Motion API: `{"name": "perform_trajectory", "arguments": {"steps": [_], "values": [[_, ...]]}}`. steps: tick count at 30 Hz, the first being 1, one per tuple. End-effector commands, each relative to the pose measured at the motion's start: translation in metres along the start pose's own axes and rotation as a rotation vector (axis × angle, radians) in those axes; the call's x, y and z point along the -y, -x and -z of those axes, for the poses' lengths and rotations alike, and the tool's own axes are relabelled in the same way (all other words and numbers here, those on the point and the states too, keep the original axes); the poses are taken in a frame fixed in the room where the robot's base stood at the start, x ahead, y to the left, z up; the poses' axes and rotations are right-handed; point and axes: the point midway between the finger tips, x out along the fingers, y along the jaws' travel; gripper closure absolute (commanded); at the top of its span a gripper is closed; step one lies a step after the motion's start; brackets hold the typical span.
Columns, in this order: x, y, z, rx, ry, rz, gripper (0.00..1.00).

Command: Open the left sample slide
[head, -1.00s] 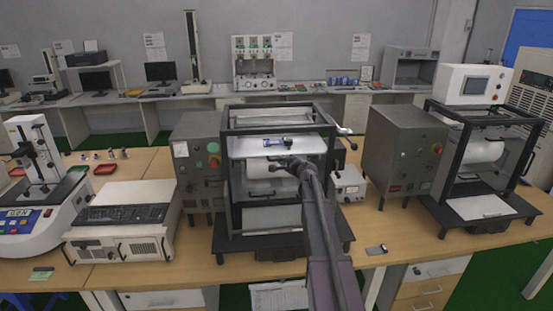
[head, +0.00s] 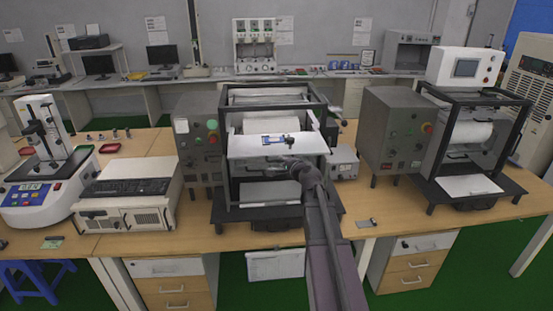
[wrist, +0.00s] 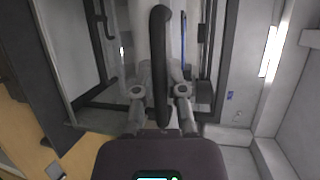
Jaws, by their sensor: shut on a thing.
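The left machine has a black frame (head: 234,184) and stands on the middle of the bench. Its white sample slide (head: 242,148) lies level across the front, reaching past the frame posts, with a small blue and silver item (head: 276,140) on top. My gripper (head: 284,169) is just below the slide's front edge. In the wrist view a dark curved handle (wrist: 159,45) runs between the fingers, and my gripper (wrist: 160,70) is shut on it. The fingertips are partly hidden behind the handle.
A grey control box (head: 200,145) stands left of the machine and a small white box (head: 344,163) right of it. A similar framed machine (head: 470,150) stands at the right. A keyboard (head: 127,187) lies on a white unit at the left. The bench front is mostly clear.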

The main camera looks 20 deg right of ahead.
Motion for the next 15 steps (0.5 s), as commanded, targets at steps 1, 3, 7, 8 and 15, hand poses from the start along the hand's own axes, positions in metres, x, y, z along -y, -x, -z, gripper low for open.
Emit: {"name": "perform_trajectory", "arguments": {"steps": [1,3,7,8,15], "values": [[-0.0001,0.0026,-0.0008,-0.003,0.000,0.001,1.00],[-0.0003,0.0032,-0.0022,-0.003,0.000,0.002,1.00],[-0.0002,0.0025,-0.0050,-0.002,0.000,0.002,1.00],[-0.0002,0.0022,-0.0056,-0.001,0.000,0.002,1.00],[0.0000,0.0000,-0.0101,0.003,0.002,0.002,0.76]]}}
